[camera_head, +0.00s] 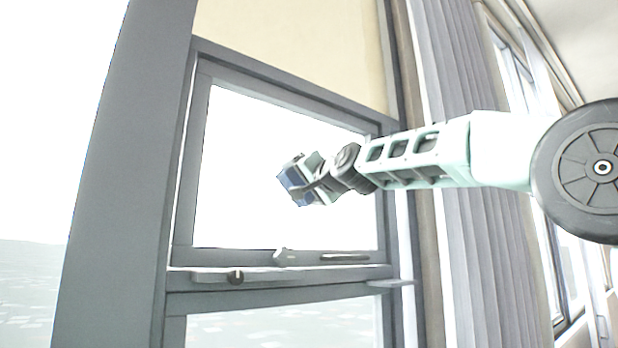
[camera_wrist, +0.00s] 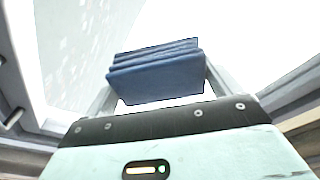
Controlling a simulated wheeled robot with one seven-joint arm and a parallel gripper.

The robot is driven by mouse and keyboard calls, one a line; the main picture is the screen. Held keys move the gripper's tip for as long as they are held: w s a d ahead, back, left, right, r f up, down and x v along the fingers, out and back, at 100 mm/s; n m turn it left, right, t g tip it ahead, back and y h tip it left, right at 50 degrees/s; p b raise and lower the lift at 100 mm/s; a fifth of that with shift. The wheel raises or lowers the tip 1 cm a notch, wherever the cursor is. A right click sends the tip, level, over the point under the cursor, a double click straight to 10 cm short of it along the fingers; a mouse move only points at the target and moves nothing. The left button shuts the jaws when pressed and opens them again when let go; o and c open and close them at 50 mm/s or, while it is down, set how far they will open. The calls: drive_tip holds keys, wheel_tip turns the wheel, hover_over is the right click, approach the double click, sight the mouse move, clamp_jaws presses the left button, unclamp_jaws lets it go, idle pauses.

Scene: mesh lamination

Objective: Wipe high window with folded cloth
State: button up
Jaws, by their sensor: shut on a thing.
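The high window (camera_head: 250,150) is a bright pane in a grey frame, in the middle of the head view. My gripper (camera_head: 293,184) is in front of the pane, near its middle, at the end of my arm reaching in from the right. It is shut on the folded blue cloth (camera_wrist: 156,72), which shows in layers between the two fingers in the wrist view. The cloth also shows as a small dark blue patch (camera_head: 300,194) in the head view. I cannot tell whether the cloth touches the glass.
A sill rail with a handle (camera_head: 282,257) and a dark knob (camera_head: 236,277) runs below the pane. A beige blind (camera_head: 295,45) covers the part above. A grey curtain (camera_head: 462,70) hangs at the right, behind my arm. A thick grey post (camera_head: 125,180) stands at the left.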

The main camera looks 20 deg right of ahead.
drive_tip(key=shift+s+a+r+p, duration=0.1)
drive_tip(key=shift+s+a+p, duration=0.1)
drive_tip(key=shift+a+p, duration=0.35)
drive_tip(key=shift+s+d, duration=0.1)
drive_tip(key=shift+s+b, duration=0.25)
drive_tip(key=shift+b, duration=0.15)
drive_tip(key=b+v, duration=0.1)
drive_tip(key=v, duration=0.1)
drive_tip(key=shift+s+d, duration=0.25)
drive_tip(key=shift+b+v, duration=0.35)
drive_tip(key=shift+v, duration=1)
drive_tip(key=shift+d+r, duration=0.15)
drive_tip(key=shift+b+v, duration=0.45)
drive_tip(key=shift+v, duration=1)
drive_tip(key=shift+d+r, duration=0.15)
